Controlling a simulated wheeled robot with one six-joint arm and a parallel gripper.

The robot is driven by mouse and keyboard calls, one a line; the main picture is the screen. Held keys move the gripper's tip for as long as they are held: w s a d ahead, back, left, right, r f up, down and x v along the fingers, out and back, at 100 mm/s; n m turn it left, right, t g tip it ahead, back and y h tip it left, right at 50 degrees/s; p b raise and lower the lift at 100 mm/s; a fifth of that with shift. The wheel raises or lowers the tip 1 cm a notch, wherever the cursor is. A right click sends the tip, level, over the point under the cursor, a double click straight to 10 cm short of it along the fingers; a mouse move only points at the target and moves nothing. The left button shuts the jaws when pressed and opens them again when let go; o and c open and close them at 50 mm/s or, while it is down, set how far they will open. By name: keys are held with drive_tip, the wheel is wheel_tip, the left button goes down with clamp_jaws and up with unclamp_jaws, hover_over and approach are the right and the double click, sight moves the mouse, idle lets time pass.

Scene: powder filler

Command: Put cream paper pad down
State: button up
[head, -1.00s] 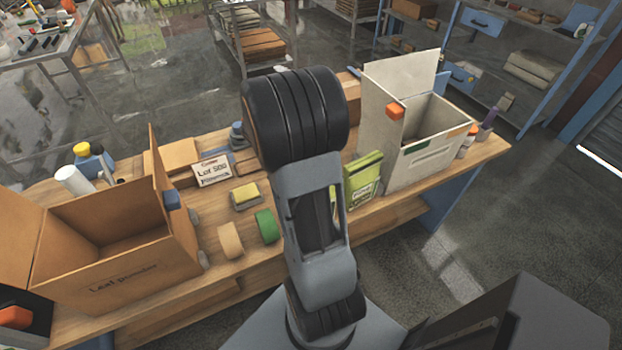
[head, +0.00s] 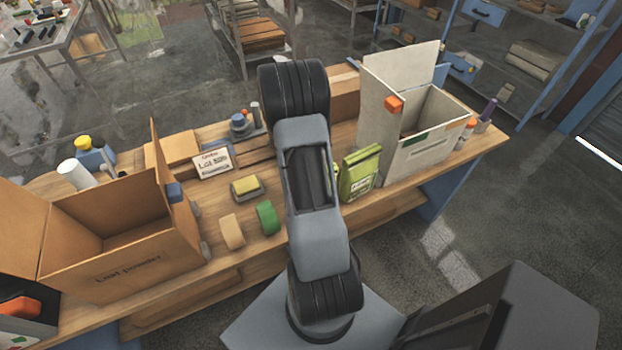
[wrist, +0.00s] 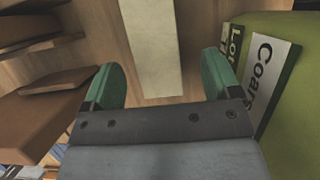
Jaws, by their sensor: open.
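The cream paper pad (wrist: 150,48) is a pale, long block at the top middle of the wrist view, against the wooden bench top. My gripper (wrist: 162,80) is open, with one green-tipped finger on each side of the pad's line. A gap shows between the pad and each finger, and the pad's far end is cut off by the frame. In the head view my arm hides both the gripper and the pad.
A green labelled bag (wrist: 285,75) stands close to the right finger; it also shows in the head view (head: 359,173). Brown blocks (wrist: 45,110) lie left. A white box (head: 440,150) and cardboard box (head: 120,275) stand on the bench (head: 195,285).

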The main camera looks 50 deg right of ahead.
drive_tip(key=shift+w+x, duration=0.15)
drive_tip(key=shift+x, duration=1)
drive_tip(key=shift+w+x, duration=0.1)
drive_tip(key=shift+x, duration=1.05)
drive_tip(key=shift+f, duration=0.3)
drive_tip(key=shift+c, duration=0.5)
drive_tip(key=c, duration=1)
